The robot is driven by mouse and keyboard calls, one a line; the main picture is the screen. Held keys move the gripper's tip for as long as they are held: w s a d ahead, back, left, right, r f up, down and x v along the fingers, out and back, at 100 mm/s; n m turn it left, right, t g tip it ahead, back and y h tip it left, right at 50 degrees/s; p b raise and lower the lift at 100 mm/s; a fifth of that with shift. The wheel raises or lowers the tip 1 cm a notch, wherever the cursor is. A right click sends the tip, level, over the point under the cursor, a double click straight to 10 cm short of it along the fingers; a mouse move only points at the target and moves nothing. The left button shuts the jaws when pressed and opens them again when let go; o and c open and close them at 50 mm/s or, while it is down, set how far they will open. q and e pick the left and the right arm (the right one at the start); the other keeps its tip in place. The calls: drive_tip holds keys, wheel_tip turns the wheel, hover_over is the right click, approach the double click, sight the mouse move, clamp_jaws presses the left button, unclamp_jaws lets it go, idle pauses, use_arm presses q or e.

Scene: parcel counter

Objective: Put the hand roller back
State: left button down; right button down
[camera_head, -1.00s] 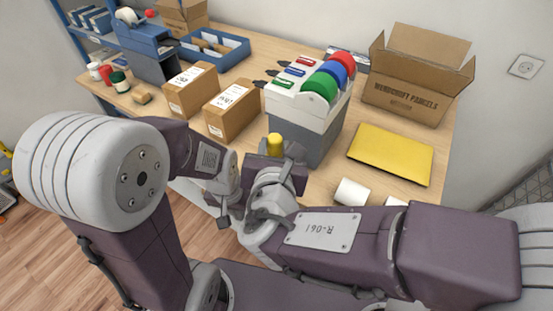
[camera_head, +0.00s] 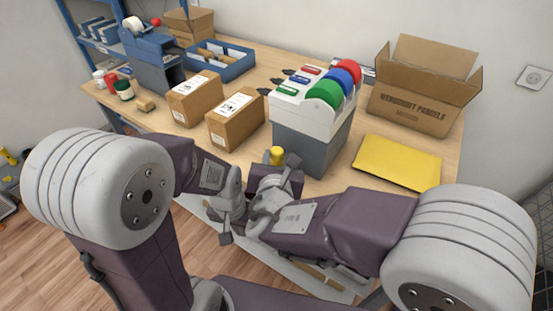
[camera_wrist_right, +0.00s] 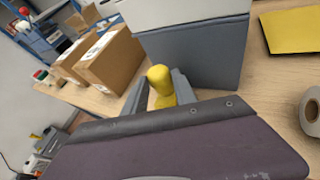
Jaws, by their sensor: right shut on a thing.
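The yellow part of what looks like the hand roller (camera_wrist_right: 160,82) stands between the fingers of my right gripper (camera_wrist_right: 158,95) in the right wrist view. In the head view its yellow end (camera_head: 277,155) sticks up above my right gripper (camera_head: 274,170), at the table's front edge. The rest of it is hidden by the gripper and wrist. My right gripper is shut on it. My left gripper (camera_head: 225,232) is lower, just left of the right wrist and in front of the table; its fingers are too unclear to judge.
A grey and white dispenser with coloured rolls (camera_head: 312,135) stands close behind my right gripper. Two brown parcels (camera_head: 235,118) stand left of it. A yellow envelope (camera_head: 398,162), an open carton (camera_head: 420,95) and a white roll (camera_wrist_right: 312,112) lie to the right. A blue tray (camera_head: 228,70) is at the back.

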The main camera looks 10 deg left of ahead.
drive_tip(key=shift+s+f+b, duration=0.15)
drive_tip(key=shift+f+b, duration=0.5)
drive_tip(key=shift+f, duration=0.05)
drive_tip(key=c, duration=1)
unclamp_jaws()
drive_tip(key=shift+r, duration=0.2)
drive_tip(key=shift+r+p, duration=0.85)
drive_tip(key=shift+p, duration=0.25)
drive_tip(key=v, duration=0.3)
drive_tip(key=p+v, duration=0.1)
drive_tip(key=v, duration=0.7)
drive_tip(key=shift+s+d+f, duration=0.1)
drive_tip(key=shift+s+f, duration=0.05)
drive_tip(key=shift+s, duration=0.2)
